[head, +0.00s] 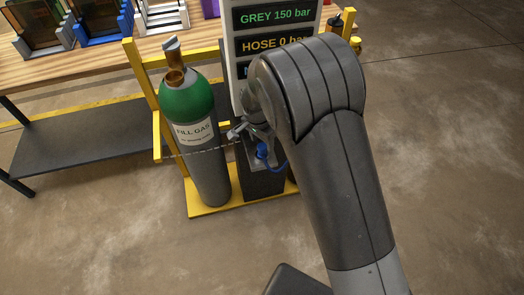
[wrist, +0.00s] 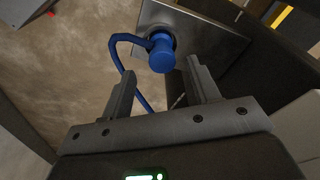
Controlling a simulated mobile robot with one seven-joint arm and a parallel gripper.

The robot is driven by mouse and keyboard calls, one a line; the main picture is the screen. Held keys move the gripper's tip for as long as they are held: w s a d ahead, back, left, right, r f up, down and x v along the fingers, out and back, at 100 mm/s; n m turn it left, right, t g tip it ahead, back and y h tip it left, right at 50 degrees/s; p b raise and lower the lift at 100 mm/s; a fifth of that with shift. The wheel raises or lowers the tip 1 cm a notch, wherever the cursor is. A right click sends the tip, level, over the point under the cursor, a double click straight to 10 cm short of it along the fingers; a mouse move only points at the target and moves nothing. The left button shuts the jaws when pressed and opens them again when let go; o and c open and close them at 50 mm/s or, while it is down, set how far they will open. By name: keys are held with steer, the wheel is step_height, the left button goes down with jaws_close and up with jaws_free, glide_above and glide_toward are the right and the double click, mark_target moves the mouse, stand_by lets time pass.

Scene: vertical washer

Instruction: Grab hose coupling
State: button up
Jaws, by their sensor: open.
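The blue hose coupling (wrist: 162,54) sits on a grey metal plate (wrist: 205,40) in the wrist view, with a blue hose (wrist: 117,52) looping from its left side. In the head view the coupling (head: 262,151) shows small and blue, low on the stand beside the green-topped cylinder. My gripper (wrist: 160,88) is open and empty. Its two fingers point toward the coupling, which appears just beyond the fingertips and between them. In the head view my gripper (head: 240,130) is small and partly hidden by my arm.
A FILL GAS cylinder (head: 197,130) stands chained in a yellow frame (head: 140,75) left of the coupling. A display panel (head: 270,18) reads GREY 150 bar and HOSE 0 bar. A wooden bench (head: 95,60) with racks is behind. The floor in front is clear.

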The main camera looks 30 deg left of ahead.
mark_target(262, 146)
steer(key=f, duration=0.4)
steer(key=shift+w+a+f, duration=0.1)
steer(key=shift+w+f, duration=0.15)
steer(key=shift+c, duration=0.4)
steer(key=c, duration=1)
steer(key=shift+r, duration=0.1)
